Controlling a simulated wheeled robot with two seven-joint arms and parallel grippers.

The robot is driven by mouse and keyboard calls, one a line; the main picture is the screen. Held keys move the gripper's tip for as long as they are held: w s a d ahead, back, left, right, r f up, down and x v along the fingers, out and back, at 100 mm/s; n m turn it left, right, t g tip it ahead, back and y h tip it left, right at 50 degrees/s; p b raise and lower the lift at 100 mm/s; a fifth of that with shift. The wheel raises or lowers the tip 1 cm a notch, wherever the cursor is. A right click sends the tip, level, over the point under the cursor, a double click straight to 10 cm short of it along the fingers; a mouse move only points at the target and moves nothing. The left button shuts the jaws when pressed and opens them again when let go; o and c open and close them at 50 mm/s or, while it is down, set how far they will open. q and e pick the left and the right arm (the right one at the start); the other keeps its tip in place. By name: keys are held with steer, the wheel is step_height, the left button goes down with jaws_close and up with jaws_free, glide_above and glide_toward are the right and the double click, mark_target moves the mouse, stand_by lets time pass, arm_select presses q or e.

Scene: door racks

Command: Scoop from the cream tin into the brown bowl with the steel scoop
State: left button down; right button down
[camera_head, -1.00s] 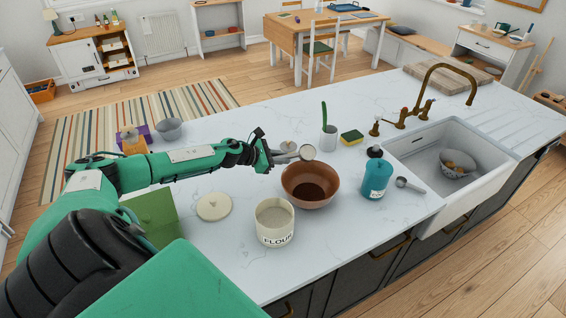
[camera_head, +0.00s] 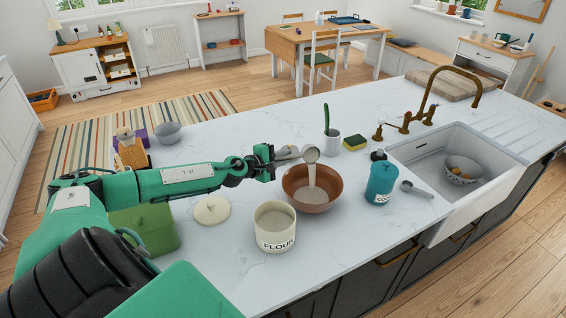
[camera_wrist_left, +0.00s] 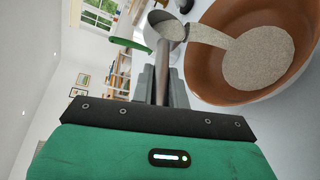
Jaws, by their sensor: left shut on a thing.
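My left gripper (camera_head: 270,160) is shut on the handle of the steel scoop (camera_head: 310,154). The scoop is tilted over the brown bowl (camera_head: 328,201), and a pale grainy stream falls from it into the bowl. In the left wrist view the scoop (camera_wrist_left: 168,27) pours the stream onto a pale heap in the brown bowl (camera_wrist_left: 208,75). The cream tin (camera_head: 276,235), marked FLOUR, stands open in front of the bowl with pale contents inside. My right gripper is not in view.
A round cream lid (camera_head: 212,209) lies left of the tin, beside a green box (camera_head: 146,228). A blue jar (camera_head: 381,182) and a small metal spoon (camera_head: 416,189) are right of the bowl.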

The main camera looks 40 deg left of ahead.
arm_select(q)
steer(key=shift+s+d+m+t+b, duration=0.2)
steer(key=shift+m+t+b, duration=0.2)
steer(key=shift+m+b, duration=0.9)
steer(key=m+b, duration=0.1)
steer(key=m+t+b, duration=0.1)
steer(key=b, duration=0.1)
steer(key=m+b, duration=0.1)
steer(key=shift+s+d+r, duration=0.1)
steer(key=shift+s+d, duration=0.2)
steer(key=shift+s, duration=0.1)
steer(key=m+b, duration=0.2)
steer(key=d+m+t+h+b, duration=0.1)
steer(key=m+b, duration=0.1)
steer(key=b, duration=0.1)
steer(key=r+m+h+b, duration=0.1)
steer(key=m+b, duration=0.1)
steer(key=b, duration=0.1)
steer(key=shift+s+d+r+m+t, duration=0.1)
steer(key=shift+d+m+t, duration=0.05)
steer(key=shift+m+t, duration=0.2)
